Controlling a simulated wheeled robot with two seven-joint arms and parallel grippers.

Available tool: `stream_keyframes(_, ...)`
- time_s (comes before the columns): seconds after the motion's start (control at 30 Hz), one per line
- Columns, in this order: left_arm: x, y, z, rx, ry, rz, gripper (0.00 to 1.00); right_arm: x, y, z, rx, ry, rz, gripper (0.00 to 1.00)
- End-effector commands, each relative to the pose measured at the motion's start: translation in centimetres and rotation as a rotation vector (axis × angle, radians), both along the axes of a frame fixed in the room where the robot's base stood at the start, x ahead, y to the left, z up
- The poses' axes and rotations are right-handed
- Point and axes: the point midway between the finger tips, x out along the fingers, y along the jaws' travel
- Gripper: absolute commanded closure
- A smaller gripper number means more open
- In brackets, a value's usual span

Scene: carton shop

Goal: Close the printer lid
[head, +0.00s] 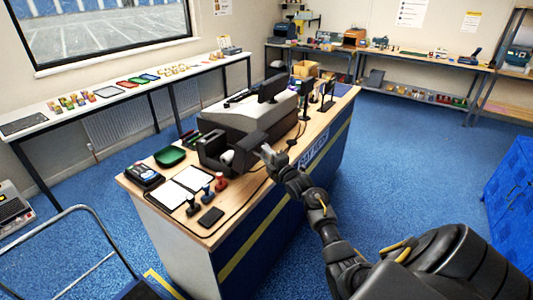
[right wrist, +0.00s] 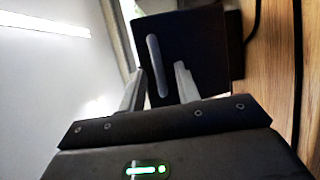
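The black printer (head: 212,152) sits on the counter, with something pale showing inside it. Its dark lid (head: 247,146) appears raised on the side facing my right arm. My right gripper (head: 267,152) is close beside this lid. In the right wrist view, the two grey fingers of my right gripper (right wrist: 158,85) are spread apart, pointing at a dark panel (right wrist: 205,45), probably the lid, with a grey bar on it. Contact with the panel cannot be told. My left gripper is not in view.
The wooden counter (head: 222,228) holds a green tray (head: 170,156), a card terminal (head: 145,176), several stamps and a dark phone-like item (head: 210,216) near the printer. A large grey machine (head: 250,112) and monitors stand behind it. Blue floor lies open to the right.

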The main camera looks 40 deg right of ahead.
Motion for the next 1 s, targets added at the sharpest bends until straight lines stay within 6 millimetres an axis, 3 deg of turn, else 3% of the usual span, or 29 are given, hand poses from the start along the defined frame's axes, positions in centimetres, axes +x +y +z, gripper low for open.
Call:
stream_keyframes(0.33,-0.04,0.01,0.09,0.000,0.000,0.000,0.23,0.36,-0.03,0.01,-0.001,0.000,0.000,0.67)
stream_keyframes(0.6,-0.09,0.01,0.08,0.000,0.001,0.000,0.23,0.32,-0.06,0.02,-0.001,0.000,0.000,1.00)
stream_keyframes(1.0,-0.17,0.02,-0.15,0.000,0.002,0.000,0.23,0.98,0.37,0.08,-0.003,0.010,0.006,1.00)
